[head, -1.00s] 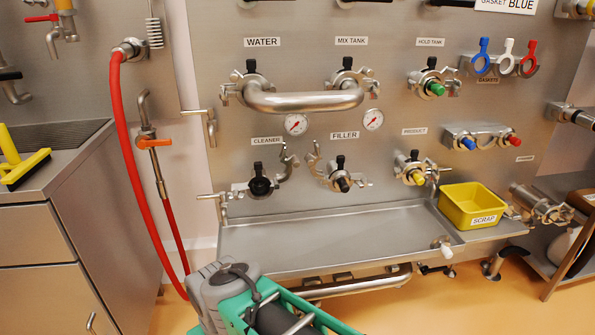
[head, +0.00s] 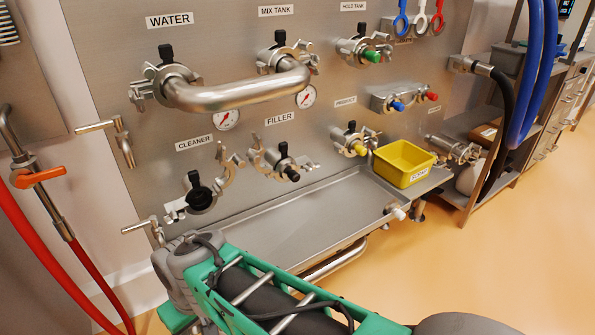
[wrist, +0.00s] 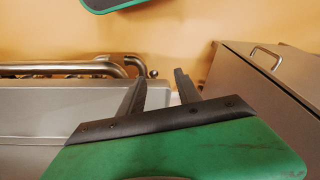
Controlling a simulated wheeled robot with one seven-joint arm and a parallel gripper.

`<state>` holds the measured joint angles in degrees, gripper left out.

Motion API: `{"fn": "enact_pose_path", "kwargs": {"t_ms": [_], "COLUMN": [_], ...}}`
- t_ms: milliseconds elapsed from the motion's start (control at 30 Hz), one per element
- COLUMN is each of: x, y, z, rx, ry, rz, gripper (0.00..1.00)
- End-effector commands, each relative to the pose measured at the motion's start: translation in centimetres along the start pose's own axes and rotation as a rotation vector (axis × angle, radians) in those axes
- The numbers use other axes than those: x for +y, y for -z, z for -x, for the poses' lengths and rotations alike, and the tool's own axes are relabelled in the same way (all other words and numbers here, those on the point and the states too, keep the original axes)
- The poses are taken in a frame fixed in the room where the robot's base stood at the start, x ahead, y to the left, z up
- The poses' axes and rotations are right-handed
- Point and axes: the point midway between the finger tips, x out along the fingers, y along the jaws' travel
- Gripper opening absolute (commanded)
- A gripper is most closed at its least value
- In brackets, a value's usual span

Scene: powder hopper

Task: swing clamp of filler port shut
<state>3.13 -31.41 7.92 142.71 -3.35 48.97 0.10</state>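The filler port (head: 290,172) is on the steel panel below the FILLER label (head: 279,118) in the head view. It has a dark end and a black knob above it. Its steel clamp (head: 258,158) hangs open, one half swung out to the left and a wing nut end to the right. My gripper (wrist: 158,84) shows in the wrist view with its two dark fingers apart and nothing between them. It is away from the port, with the tray's edge and floor behind it. The head view shows my green and grey arm low in front, but not the fingertips.
The cleaner port (head: 199,198), also with an open clamp, is left of the filler port. A bent steel pipe (head: 240,95) runs above. The steel tray (head: 300,225) lies below, with a yellow scrap bin (head: 404,162) at its right. A steel cabinet (wrist: 275,85) stands right in the wrist view.

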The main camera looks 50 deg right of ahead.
Motion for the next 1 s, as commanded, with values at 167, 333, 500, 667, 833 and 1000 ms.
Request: {"fn": "enact_pose_path", "kwargs": {"t_ms": [167,333,500,667,833,1000], "x": [2.6,8.9,20.0,26.9,28.9,29.2], "y": [5.2,11.5,13.3,10.9,10.2,12.3], "z": [-0.1,3.0,11.0,16.3,17.7,17.4], "rx": [0.179,0.558,1.041,1.323,1.402,1.399], "ry": [0.144,0.312,0.355,0.318,0.304,0.308], "rz": [-0.084,-0.301,-0.607,-0.787,-0.835,-0.83], "gripper": [0.4,0.4,0.4,0.4,0.4,0.4]}}
